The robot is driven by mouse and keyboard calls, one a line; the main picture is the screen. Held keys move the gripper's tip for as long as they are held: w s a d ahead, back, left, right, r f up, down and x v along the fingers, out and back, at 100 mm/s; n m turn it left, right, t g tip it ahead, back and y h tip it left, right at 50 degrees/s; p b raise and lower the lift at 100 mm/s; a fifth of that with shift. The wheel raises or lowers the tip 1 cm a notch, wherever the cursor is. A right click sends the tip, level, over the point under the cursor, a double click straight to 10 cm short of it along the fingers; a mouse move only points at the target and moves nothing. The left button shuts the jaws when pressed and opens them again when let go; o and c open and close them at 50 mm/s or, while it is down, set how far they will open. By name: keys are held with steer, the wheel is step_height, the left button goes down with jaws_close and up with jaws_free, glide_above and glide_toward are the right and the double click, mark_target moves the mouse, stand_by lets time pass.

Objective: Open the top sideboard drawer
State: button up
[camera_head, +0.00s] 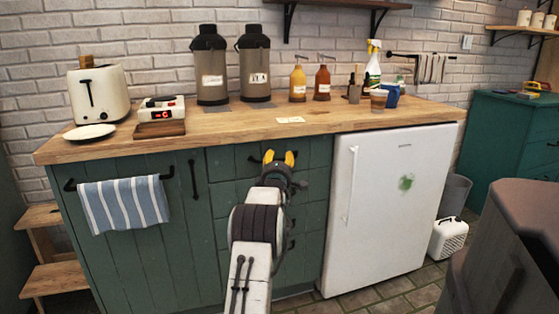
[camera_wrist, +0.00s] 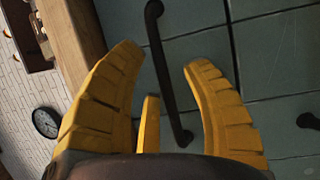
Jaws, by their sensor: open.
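The green sideboard (camera_head: 125,250) stands under a wooden top, with a column of drawers at its middle. The top drawer (camera_head: 225,162) looks shut, flush with the front. Its black bar handle (camera_head: 254,157) is partly hidden by my gripper (camera_head: 279,157) in the head view.
A white fridge (camera_head: 388,215) stands right of the drawers. A striped towel (camera_head: 124,204) hangs on the left door. The wooden counter (camera_head: 225,125) juts above the drawers and carries a toaster, flasks and bottles. Another green cabinet (camera_head: 509,135) stands at far right.

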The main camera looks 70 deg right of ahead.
jaws_close()
stand_by(0.5)
